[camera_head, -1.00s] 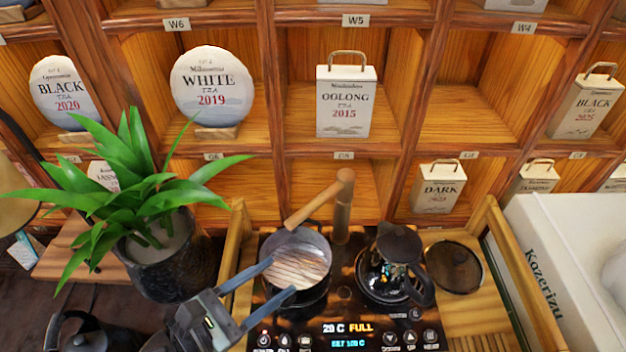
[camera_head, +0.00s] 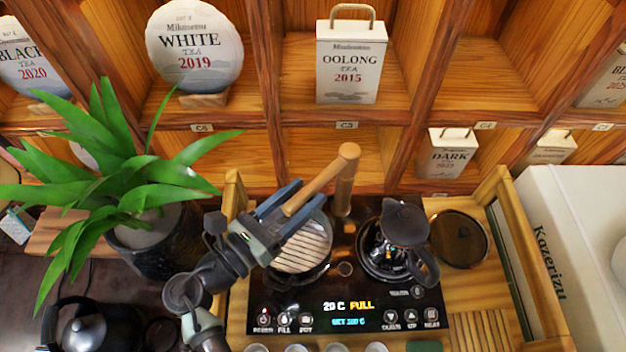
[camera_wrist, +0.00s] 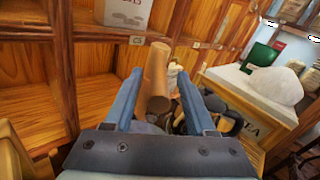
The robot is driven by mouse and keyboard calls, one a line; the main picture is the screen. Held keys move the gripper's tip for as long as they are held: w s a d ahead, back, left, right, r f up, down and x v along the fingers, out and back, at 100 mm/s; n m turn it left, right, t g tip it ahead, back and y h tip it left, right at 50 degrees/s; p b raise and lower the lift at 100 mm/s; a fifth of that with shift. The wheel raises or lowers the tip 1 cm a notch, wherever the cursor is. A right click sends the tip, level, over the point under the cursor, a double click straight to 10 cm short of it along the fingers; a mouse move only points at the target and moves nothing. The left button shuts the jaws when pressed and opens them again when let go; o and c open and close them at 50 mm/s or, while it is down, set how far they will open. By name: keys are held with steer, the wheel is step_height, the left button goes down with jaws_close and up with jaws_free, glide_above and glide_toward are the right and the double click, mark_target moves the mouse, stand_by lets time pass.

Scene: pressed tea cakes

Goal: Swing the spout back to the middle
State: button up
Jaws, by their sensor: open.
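The wooden spout (camera_head: 328,174) is a pale bar on top of an upright wooden post (camera_head: 343,193) behind the stove. It points down and left, over the left pot (camera_head: 301,249), which has a striped wooden surface in its mouth. My gripper (camera_head: 311,191) is open, with its blue fingers on either side of the spout's free end. In the wrist view the spout (camera_wrist: 156,66) lies between the two fingertips (camera_wrist: 158,78). I cannot tell whether either finger touches it.
A glass kettle (camera_head: 398,240) stands right of the post on the black stove panel (camera_head: 290,312). A round dark lid (camera_head: 458,238) lies further right. A potted plant (camera_head: 150,235) is left, and tea shelves (camera_head: 345,135) rise behind. A white box (camera_head: 575,215) stands right.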

mark_target(313, 187)
steer(key=shift+x, duration=1.65)
steer(key=shift+c, duration=0.2)
jaws_close()
